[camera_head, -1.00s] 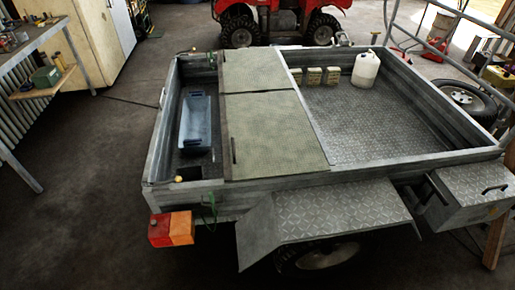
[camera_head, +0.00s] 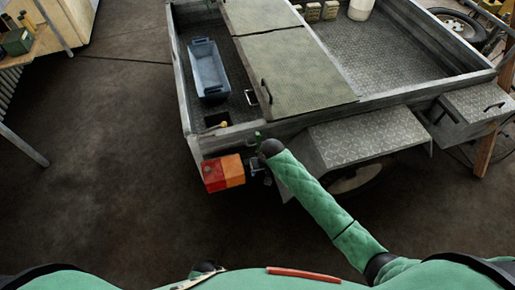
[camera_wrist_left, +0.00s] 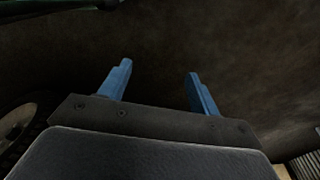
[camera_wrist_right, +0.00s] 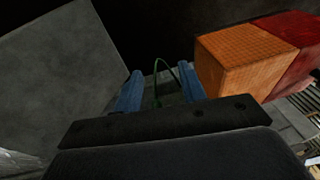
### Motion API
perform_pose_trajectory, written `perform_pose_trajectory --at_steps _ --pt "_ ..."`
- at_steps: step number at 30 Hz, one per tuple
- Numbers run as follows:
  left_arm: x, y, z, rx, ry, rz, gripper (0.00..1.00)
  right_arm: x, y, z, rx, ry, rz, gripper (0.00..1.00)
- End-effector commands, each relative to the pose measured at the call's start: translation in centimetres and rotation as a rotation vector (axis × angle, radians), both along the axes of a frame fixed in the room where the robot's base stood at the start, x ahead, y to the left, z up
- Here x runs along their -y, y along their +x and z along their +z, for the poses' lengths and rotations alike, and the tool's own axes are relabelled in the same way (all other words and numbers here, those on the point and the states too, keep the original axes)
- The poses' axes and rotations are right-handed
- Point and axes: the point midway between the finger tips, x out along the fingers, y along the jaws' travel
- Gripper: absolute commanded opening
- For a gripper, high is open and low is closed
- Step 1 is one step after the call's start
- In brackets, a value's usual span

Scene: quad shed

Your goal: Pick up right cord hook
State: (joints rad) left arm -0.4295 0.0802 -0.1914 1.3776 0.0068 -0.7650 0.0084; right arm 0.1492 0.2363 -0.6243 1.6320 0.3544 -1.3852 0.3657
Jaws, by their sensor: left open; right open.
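The right cord hook appears as a thin green loop (camera_wrist_right: 158,76) in the right wrist view, against the grey trailer. In the head view a small green piece (camera_head: 258,136) shows at the trailer's near side, partly hidden by my right arm. My right gripper (camera_wrist_right: 161,92) is open, with the green loop showing between its two blue fingers; I cannot tell whether it touches them. In the head view the right gripper (camera_head: 257,171) is small, beside the tail light. My left gripper (camera_wrist_left: 159,88) is open and empty over dark floor.
The red and orange tail light (camera_head: 224,173) is close beside my right gripper. The grey fender (camera_head: 350,138) lies on the other side. The trailer (camera_head: 330,110) holds a blue bin (camera_head: 208,70). Dark floor (camera_head: 110,150) at left is clear.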

Motion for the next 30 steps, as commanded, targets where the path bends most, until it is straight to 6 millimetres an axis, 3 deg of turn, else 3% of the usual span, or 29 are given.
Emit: perform_pose_trajectory --at_steps 1,6,15,18,24,30 --pt "0.1 0.3 0.0 0.005 -0.001 0.001 0.63 -0.3 1.5 1.9 0.005 -0.007 0.007 0.41" --pt "-0.5 0.2 -0.9 0.015 0.005 -0.002 0.63 -1.3 4.8 6.8 -0.001 -0.04 0.021 0.41" --pt "-3.5 -0.4 -2.5 0.03 0.032 -0.01 0.63 -1.5 9.0 14.0 -0.014 -0.121 0.027 0.41" --pt "-2.7 -1.5 -4.1 0.023 0.023 -0.011 0.63 -1.1 10.3 14.5 -0.019 -0.142 0.015 0.41" --pt "-2.8 -2.3 -5.0 0.022 0.024 -0.011 0.63 -0.7 11.4 15.2 -0.025 -0.165 0.004 0.41" --pt "-3.3 -3.0 -5.6 0.026 0.026 -0.014 0.63 -0.7 11.6 14.0 -0.028 -0.166 0.002 0.41"
